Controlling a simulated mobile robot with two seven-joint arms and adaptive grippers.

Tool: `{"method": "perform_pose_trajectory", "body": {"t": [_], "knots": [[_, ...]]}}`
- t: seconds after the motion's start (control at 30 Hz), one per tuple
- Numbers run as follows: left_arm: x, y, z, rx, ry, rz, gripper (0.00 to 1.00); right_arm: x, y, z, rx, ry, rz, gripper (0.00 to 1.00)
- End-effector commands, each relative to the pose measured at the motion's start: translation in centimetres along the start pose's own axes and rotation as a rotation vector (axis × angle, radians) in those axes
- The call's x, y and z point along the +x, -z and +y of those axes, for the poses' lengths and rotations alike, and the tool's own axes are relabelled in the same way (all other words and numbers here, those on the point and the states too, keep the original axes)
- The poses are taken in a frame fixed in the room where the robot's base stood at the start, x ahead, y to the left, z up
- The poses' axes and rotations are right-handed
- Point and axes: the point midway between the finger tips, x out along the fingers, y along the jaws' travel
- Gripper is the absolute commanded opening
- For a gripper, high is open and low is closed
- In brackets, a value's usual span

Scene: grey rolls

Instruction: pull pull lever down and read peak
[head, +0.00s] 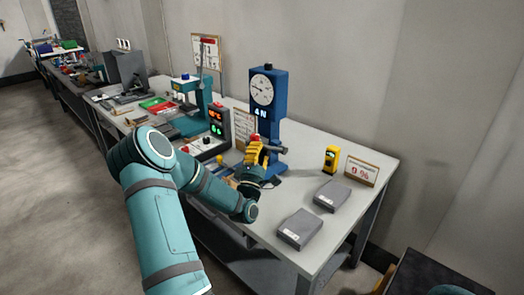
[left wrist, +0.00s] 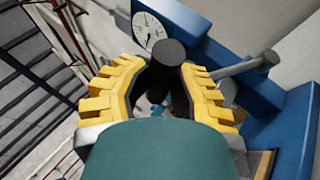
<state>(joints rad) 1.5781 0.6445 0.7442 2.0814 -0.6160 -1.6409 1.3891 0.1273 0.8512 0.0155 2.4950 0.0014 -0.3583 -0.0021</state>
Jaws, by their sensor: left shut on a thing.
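The blue tester stand (head: 263,103) rises from the white bench, with a round white dial (head: 262,90) and the marking "4 N" below it. The dial also shows in the left wrist view (left wrist: 148,30); its exact reading is too small to tell. My left gripper (head: 255,153), with yellow fingers, is at the front of the stand below the dial. In the left wrist view its fingers are shut around a dark round-ended lever (left wrist: 168,52). A grey bar with a dark knob (left wrist: 268,58) sticks out beside it. The lever's lower part is hidden.
Two grey boxes (head: 299,229) (head: 332,195), a yellow handheld device (head: 331,158) and a sign card (head: 361,171) stand on the bench's right part. A display unit with lit digits (head: 217,121) and a teal press (head: 205,95) are left of the stand.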

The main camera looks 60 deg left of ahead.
Motion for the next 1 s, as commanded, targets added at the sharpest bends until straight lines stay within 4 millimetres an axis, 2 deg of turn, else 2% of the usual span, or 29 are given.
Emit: {"method": "perform_pose_trajectory", "body": {"t": [0.47, 0.5, 0.57, 0.87, 1.0], "knots": [[-0.06, -0.10, -0.41, -0.008, 0.004, -0.004, 0.00, 0.06, 0.01, 0.01, 0.000, 0.000, 0.000, 0.47], [-0.06, -0.10, -0.40, -0.008, 0.003, -0.004, 0.37, 0.06, 0.01, 0.01, 0.000, 0.000, 0.000, 0.47], [-0.05, -0.09, -0.37, -0.007, 0.002, -0.004, 0.55, 0.05, 0.00, 0.02, 0.000, 0.000, 0.000, 0.47], [-0.04, 0.04, -0.21, -0.005, -0.003, -0.002, 0.55, 0.04, 0.00, 0.01, 0.000, 0.000, 0.000, 0.47], [-0.91, 0.07, -0.25, -0.004, -0.001, -0.002, 0.55, 0.03, 0.01, 0.01, 0.000, 0.000, 0.000, 0.47]]}}
